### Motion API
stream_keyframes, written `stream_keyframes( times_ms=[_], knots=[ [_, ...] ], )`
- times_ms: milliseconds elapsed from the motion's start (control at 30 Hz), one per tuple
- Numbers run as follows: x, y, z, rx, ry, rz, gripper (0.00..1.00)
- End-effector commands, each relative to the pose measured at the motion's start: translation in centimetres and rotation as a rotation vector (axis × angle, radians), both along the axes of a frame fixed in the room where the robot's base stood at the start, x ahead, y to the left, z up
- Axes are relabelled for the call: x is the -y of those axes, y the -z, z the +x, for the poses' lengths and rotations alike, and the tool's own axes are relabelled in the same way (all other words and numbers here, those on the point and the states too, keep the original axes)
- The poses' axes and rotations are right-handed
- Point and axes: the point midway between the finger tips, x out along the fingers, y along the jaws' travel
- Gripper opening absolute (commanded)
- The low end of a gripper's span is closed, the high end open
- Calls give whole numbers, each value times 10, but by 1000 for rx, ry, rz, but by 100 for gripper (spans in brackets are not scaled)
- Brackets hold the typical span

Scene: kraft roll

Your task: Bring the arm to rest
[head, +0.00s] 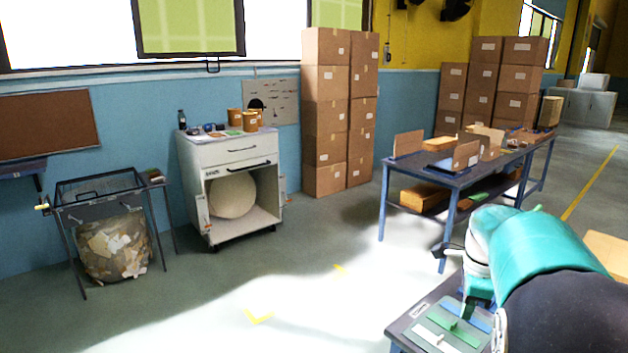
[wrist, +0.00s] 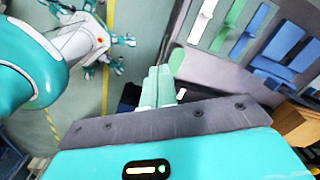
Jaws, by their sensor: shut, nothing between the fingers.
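My gripper (wrist: 158,86) shows in the wrist view with its two pale green fingers together and nothing between them. Its fingertips are beside a grey tray (wrist: 228,72) that carries white, green and blue pieces. In the head view my teal and black arm reaches in from the lower right, above a small dark table (head: 398,327). The same kind of tray with green, blue and white pieces lies on that table. The fingers cannot be made out clearly in the head view.
A long blue workbench (head: 447,177) with boxes stands behind my arm. A white cabinet (head: 228,152) and a wire-topped bin of scraps (head: 113,245) stand at the left. Stacked cartons (head: 326,115) line the wall. The floor in the middle is clear.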

Motion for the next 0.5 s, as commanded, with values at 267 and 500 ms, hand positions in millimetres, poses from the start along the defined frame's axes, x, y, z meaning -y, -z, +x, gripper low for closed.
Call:
stream_keyframes(
  times_ms=[267,500],
  knots=[
    [-65,-44,-61,146,-549,-18,0],
    [-116,-62,-121,250,-1034,-125,0]
  ],
)
